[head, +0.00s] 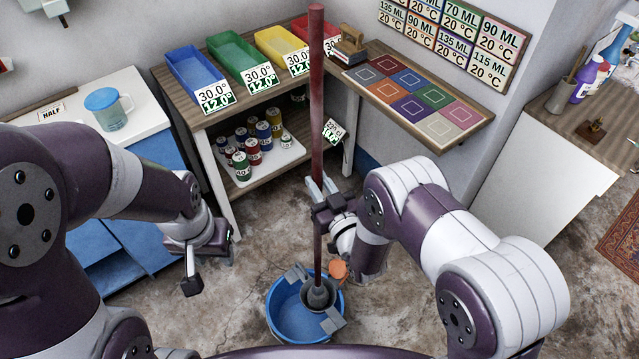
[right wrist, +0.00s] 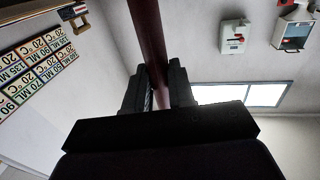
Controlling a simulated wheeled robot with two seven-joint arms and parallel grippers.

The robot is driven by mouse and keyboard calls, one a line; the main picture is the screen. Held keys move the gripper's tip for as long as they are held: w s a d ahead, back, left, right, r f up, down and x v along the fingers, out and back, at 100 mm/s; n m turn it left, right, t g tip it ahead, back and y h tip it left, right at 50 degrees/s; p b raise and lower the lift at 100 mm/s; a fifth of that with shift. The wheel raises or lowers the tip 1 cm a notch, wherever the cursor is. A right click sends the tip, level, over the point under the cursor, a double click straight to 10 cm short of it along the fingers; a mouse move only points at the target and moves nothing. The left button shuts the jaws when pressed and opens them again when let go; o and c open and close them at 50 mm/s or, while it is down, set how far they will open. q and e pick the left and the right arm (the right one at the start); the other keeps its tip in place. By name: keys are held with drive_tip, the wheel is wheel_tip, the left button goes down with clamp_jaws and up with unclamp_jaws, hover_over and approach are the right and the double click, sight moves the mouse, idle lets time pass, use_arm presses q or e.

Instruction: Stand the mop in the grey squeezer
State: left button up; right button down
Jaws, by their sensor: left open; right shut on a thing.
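The mop's long red handle (head: 317,110) stands nearly upright in the head view. My right gripper (head: 330,208) is shut on the handle partway down; the right wrist view shows the handle (right wrist: 150,40) between both fingers (right wrist: 160,90). The handle's lower end meets a dark grey cone-like shape in the grey squeezer (head: 333,321), which sits in the blue bucket (head: 274,312) on the floor. From this angle I cannot tell mop head from squeezer cup, or whether the head rests on it. My left gripper (head: 208,268) is open and empty, left of the bucket.
A wooden shelf holds coloured bins (head: 195,75) and a tray (head: 275,160) of small cans behind. A side shelf carries a coloured chart (head: 415,95). A blue cabinet with a jug (head: 107,110) stands left, a white cabinet (head: 535,180) right. Floor around the bucket is mostly clear.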

drive_tip(key=shift+f+b, duration=0.6)
drive_tip(key=shift+f, duration=0.05)
drive_tip(key=c, duration=0.9)
unclamp_jaws()
drive_tip(key=shift+s, duration=0.1)
